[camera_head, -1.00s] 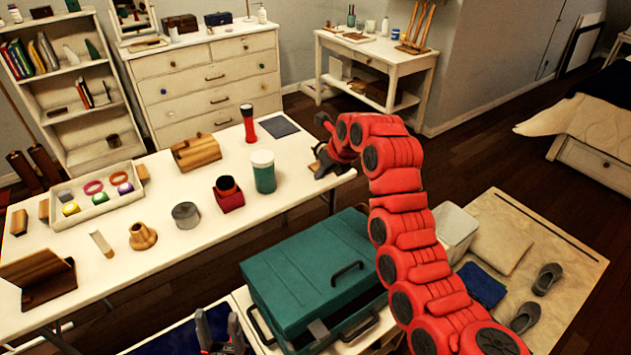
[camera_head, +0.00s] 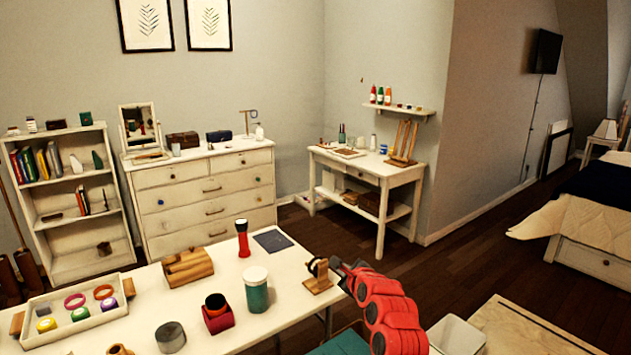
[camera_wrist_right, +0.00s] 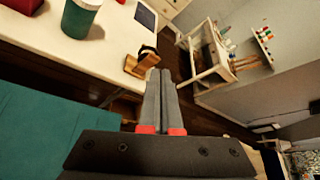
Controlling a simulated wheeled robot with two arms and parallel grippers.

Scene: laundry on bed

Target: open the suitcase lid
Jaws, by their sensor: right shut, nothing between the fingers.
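The teal suitcase (camera_head: 343,343) shows only as a small strip at the bottom edge of the head view; the rest is out of frame. In the right wrist view a broad teal face of the suitcase (camera_wrist_right: 50,135) fills the lower left, below the table edge. My right gripper (camera_wrist_right: 160,74) is shut and empty, its fingers together. In the head view the right gripper (camera_head: 345,268) is beside the right end of the white table, close to a wooden stand with a dark ring (camera_head: 318,276). My left gripper is not in view.
The white table (camera_head: 270,322) holds a teal jar (camera_head: 256,290), a red flashlight (camera_head: 242,238), a red box (camera_head: 217,318) and a tray (camera_head: 118,310). A white bin (camera_head: 455,336) stands at lower right. Dark floor lies open beyond the table.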

